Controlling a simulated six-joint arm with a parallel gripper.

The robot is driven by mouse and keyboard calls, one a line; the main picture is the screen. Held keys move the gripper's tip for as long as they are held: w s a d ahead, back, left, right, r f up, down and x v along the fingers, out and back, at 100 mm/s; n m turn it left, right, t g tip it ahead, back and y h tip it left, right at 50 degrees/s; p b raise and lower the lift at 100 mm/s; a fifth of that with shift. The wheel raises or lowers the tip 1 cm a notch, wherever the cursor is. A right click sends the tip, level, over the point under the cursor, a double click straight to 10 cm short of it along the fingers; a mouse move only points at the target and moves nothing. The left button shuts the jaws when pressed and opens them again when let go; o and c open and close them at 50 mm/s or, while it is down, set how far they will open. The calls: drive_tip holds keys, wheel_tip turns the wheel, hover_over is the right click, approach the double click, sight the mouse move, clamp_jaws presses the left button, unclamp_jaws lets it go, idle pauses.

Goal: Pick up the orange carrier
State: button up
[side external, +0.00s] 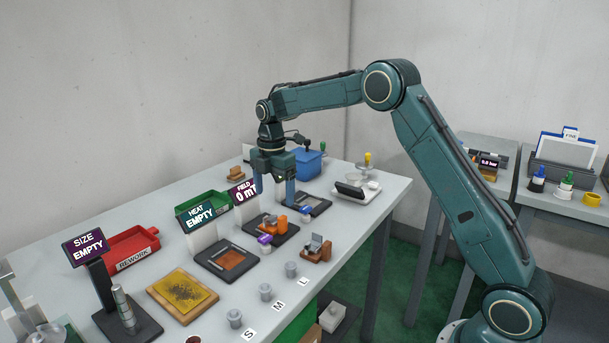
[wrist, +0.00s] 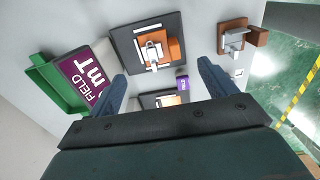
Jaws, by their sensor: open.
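An orange carrier (side external: 281,222) with a lighter part sits on the dark plate (side external: 285,235) by the FIELD sign. In the wrist view an orange block with a pale metal piece (wrist: 175,50) lies on a dark plate ahead of my fingers. I cannot tell which of these is the carrier in the side view. My gripper (side external: 273,197) points down above the plates, with its fingers apart and nothing held. It also shows in the wrist view (wrist: 160,72).
A green tray (side external: 203,207) and a red REWORK tray (side external: 130,246) stand along the back left. A blue box (side external: 306,164) stands behind my gripper. A brown fixture (side external: 317,250) and several grey weights (side external: 265,292) line the front edge. The FIELD sign (side external: 242,192) stands close to my gripper.

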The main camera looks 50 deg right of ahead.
sight(275, 222)
drive_tip(key=shift+f, duration=1.25)
drive_tip(key=shift+f, duration=2.6)
drive_tip(key=c, duration=1.2)
drive_tip(key=shift+r, duration=0.2)
wheel_tip(275, 222, up, 20)
drive_tip(key=shift+f, duration=0.15)
